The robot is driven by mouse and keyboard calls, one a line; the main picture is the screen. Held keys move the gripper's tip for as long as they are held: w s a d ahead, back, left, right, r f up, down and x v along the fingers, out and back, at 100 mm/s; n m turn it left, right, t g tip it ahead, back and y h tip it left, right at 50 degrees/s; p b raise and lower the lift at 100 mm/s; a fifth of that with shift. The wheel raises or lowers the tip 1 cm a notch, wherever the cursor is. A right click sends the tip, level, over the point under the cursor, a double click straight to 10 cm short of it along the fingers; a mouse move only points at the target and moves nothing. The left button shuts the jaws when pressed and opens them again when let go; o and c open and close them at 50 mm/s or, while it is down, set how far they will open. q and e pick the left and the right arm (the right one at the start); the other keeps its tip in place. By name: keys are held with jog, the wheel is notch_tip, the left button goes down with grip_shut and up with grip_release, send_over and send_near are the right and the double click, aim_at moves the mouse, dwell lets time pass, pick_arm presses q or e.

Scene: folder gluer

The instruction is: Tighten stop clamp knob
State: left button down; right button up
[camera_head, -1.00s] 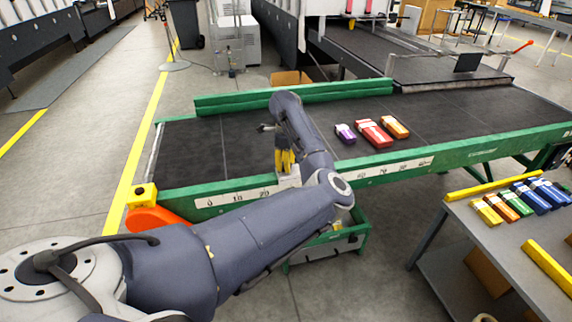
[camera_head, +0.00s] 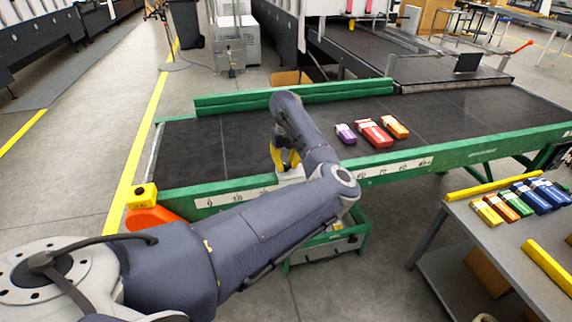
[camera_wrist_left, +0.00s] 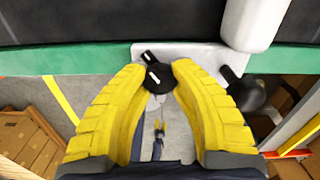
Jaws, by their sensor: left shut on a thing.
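The black clamp knob (camera_wrist_left: 158,76) sits on a pale metal stop clamp (camera_wrist_left: 195,52) at the green rail of the conveyor. My left gripper (camera_wrist_left: 158,82) has its yellow fingers shut on the knob, one on each side. In the head view my left gripper (camera_head: 287,160) is at the near rail, above the pale clamp (camera_head: 291,176); the knob is hidden there by my arm. A round black ball (camera_wrist_left: 252,92) shows just right of the fingers in the wrist view. My right gripper is not in view.
The dark conveyor belt (camera_head: 440,118) carries a purple box (camera_head: 345,133), a red box (camera_head: 373,133) and an orange box (camera_head: 395,127), right of my gripper. A numbered scale (camera_head: 396,168) runs along the near rail. A grey table (camera_head: 480,235) with several coloured boxes stands at the right.

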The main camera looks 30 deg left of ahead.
aim_at(286, 164)
pick_arm(q)
jog(key=shift+m, duration=1.3)
jog(key=c, duration=0.9)
grip_release()
jog(key=shift+c, duration=0.2)
jog(key=shift+r, duration=0.1)
notch_tip(286, 164, up, 12)
